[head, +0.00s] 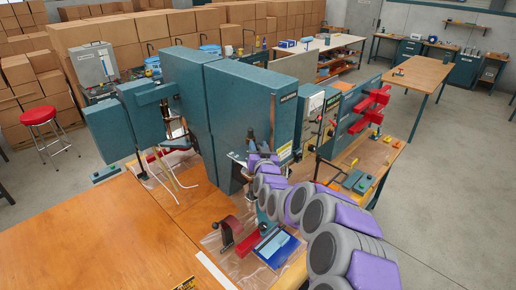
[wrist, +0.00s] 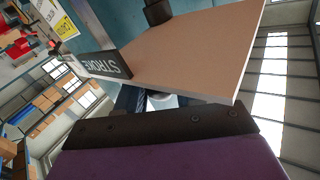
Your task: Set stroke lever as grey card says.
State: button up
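In the wrist view, a dark plate with STROKE lettering (wrist: 105,65), seen upside down, is close in front of me. It sits beside a large brown panel with a pale edge (wrist: 190,55). A dark round knob-like part (wrist: 157,12) shows at the top; I cannot tell whether it belongs to the stroke lever. My gripper (head: 262,160) is at the front of the tall teal machine (head: 240,110). Its fingertips and any contact are not clear. A dark bar and purple body of mine fill the wrist view's bottom. I cannot make out a grey card for certain.
A blue tablet-like panel (head: 277,247) and a red block (head: 252,238) lie beside my arm. A wooden tabletop (head: 90,240) is at lower left. Red clamp-like parts (head: 370,108) stand on the right. Free floor is at the right; boxes and a red stool (head: 40,118) are behind.

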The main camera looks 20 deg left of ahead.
grip_shut()
jog(key=shift+s+a, duration=0.1)
jog(key=shift+a, duration=0.05)
